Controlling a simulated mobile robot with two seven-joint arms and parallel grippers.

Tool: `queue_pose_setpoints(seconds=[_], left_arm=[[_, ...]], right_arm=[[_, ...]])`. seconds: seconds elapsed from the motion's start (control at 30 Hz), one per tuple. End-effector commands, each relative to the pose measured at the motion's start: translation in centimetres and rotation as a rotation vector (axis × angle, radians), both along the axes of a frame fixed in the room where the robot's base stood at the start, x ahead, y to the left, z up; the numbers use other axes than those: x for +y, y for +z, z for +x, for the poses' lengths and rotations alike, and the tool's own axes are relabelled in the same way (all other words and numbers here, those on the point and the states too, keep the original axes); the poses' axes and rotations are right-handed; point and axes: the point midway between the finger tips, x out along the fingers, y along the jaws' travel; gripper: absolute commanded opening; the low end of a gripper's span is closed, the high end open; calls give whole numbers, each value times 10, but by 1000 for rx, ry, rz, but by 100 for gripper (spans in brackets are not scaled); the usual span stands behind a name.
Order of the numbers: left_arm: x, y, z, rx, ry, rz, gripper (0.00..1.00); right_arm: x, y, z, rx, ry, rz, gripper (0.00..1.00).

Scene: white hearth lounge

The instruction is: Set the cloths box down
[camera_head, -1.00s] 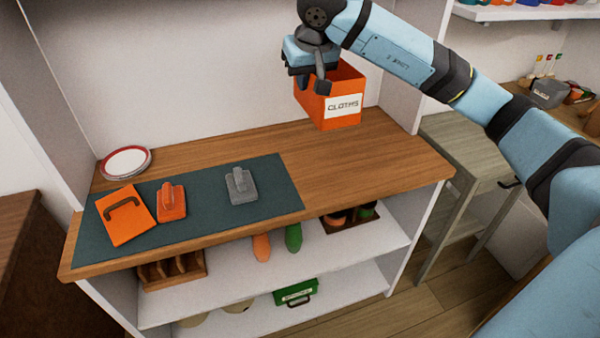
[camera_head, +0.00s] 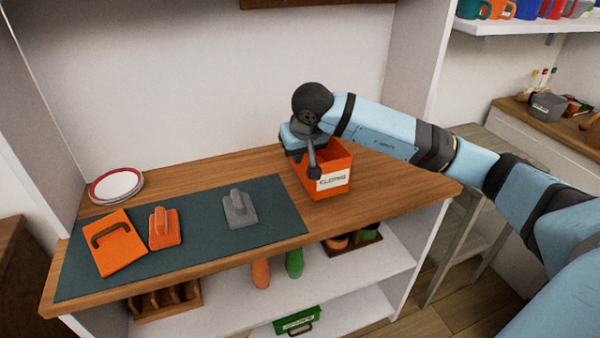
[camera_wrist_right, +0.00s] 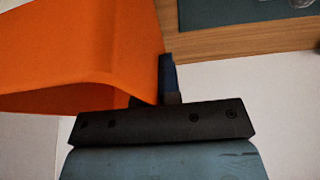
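The orange cloths box (camera_head: 332,180), with a white label on its front, is upright at the right part of the wooden worktop (camera_head: 390,178). Its base appears to be at the worktop surface; I cannot tell for certain that it touches. My right gripper (camera_head: 314,160) is over the box's left side, shut on its wall. In the right wrist view the orange box wall (camera_wrist_right: 80,50) runs into the gripper (camera_wrist_right: 155,95), with one dark finger showing beside it. My left gripper is not in view.
Stacked plates (camera_head: 116,186) stand at the back left. Shelves below hold several items. Bare worktop lies right of the box.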

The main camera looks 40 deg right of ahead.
Motion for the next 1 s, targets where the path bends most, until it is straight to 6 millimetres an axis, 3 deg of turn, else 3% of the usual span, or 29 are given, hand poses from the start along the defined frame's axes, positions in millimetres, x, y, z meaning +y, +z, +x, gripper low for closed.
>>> queue_pose_setpoints(seconds=[0.17, 0.4, 0.8, 0.9, 1.0], left_arm=[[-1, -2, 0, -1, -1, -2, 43], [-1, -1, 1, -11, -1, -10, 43], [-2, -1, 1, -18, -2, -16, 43], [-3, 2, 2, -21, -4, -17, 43], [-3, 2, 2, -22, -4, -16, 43]], right_arm=[[0, -13, 0, 1, 0, 1, 0], [0, -46, 0, 1, -1, 1, 0], [0, -51, 0, -1, 0, 0, 0], [0, -50, 0, 0, 0, 0, 27], [0, -50, 0, 0, 0, 0, 30]])
